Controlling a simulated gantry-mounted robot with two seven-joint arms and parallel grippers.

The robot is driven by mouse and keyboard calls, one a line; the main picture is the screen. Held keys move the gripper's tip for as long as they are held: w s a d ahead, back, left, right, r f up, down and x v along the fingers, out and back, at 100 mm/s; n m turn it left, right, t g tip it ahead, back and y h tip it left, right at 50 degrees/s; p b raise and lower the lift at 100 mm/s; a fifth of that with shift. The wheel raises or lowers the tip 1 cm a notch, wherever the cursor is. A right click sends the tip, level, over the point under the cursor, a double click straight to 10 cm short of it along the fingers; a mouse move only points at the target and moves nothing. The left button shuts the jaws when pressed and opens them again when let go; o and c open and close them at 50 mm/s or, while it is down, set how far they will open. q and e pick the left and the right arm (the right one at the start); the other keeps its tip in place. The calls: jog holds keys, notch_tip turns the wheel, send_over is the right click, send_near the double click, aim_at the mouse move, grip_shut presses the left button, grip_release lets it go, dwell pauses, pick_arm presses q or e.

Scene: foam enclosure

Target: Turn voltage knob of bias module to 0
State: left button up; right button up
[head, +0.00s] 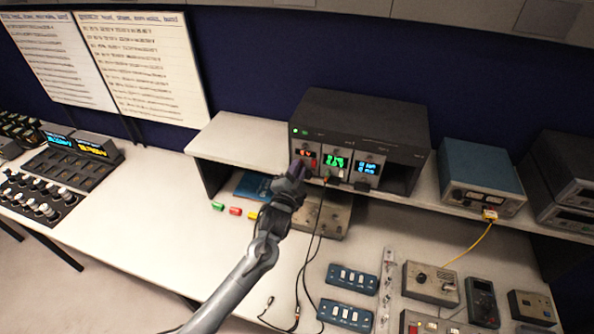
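A dark rack unit (360,112) stands on the raised shelf and holds three modules with lit displays. The left module (305,152) has a small orange-red display, the middle module (336,163) a green one and the right module (367,168) a blue one. The labels are too small to read, so I cannot tell which is the bias module. My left gripper (298,172) is at the lower front of the left module and covers part of it; any knob there is hidden. I cannot tell whether its fingers touch anything. My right gripper is out of view.
A blue instrument (480,177) with a yellow cable stands right of the rack. Black cables hang from the modules to the bench. Blue switch boxes (346,316) and grey boxes lie at the lower right. The white bench (150,215) is mostly clear at left.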

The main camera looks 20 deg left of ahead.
pick_arm(q)
jog(key=o, duration=0.4)
